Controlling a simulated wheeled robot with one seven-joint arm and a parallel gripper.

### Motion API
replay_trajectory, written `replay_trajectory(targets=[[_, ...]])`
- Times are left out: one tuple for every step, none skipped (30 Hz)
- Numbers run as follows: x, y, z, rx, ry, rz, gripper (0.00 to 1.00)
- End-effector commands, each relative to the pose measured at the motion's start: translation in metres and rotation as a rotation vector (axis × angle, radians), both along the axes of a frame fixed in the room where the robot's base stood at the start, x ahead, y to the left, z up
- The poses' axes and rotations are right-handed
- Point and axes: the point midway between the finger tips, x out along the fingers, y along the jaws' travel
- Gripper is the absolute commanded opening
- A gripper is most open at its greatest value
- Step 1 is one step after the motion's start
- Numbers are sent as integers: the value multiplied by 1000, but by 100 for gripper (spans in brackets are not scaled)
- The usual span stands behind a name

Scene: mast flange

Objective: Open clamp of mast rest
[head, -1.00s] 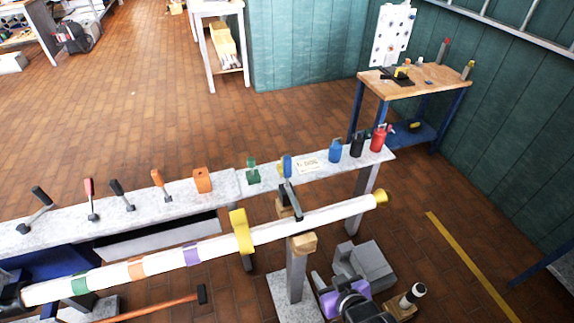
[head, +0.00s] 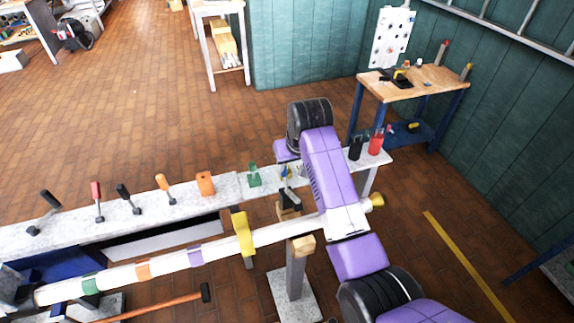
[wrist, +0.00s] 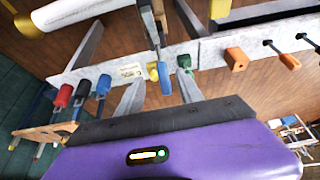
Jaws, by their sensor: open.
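The white mast (head: 270,236) with coloured bands runs across the front, with a wooden block (head: 301,246) on a grey post below it. The dark clamp (head: 289,203) stands behind the mast, partly hidden; its lever rises upright. In the wrist view the lever's blue handle (wrist: 165,79) lies between my finger lines, and the mast (wrist: 85,8) is at upper left. My gripper (wrist: 160,82) is open, its two grey fingers on either side of the handle; I see no contact. In the head view my gripper (head: 287,168) is at the handle, partly hidden by my arm.
A workbench (head: 420,84) stands at the back right. The floor behind the rail is open.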

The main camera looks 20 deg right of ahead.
Motion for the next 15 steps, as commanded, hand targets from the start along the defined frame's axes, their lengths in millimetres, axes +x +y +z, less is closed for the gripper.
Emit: replay_trajectory(targets=[[4,1,11,2,9,1,44],[5,1,14,1,14,2,44],[5,1,16,2,22,2,44],[6,1,17,2,26,2,44],[6,1,17,2,29,2,44],[7,1,16,2,32,2,44],[8,1,14,2,33,2,44],[9,1,11,2,35,2,44],[10,1,7,2,35,2,44],[11,1,3,2,37,3,44],[13,1,-1,2,37,3,44],[15,1,-8,2,38,3,44],[17,1,-12,2,37,3,44],[19,1,-17,2,38,3,44],[21,1,-22,2,37,2,44]])
